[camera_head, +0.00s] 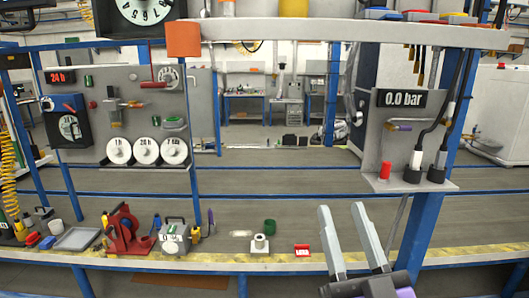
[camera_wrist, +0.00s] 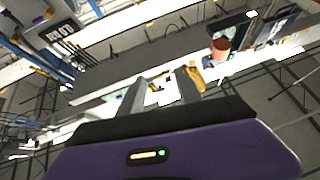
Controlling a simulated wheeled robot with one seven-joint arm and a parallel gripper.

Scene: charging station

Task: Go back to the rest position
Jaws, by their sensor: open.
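My gripper (camera_head: 350,234) is at the lower right of the head view, in front of the bench edge. Its two grey fingers point up and stand apart, with nothing between them. In the wrist view the fingers (camera_wrist: 148,92) also stand apart and empty above the purple gripper body. The gripper touches nothing that I can see. No rest position is marked in either view.
A bench (camera_head: 330,262) with a yellow-marked edge crosses the view. A panel with a "0.0 bar" display (camera_head: 402,98) is at right. The blue post (camera_head: 416,240) stands right of my gripper.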

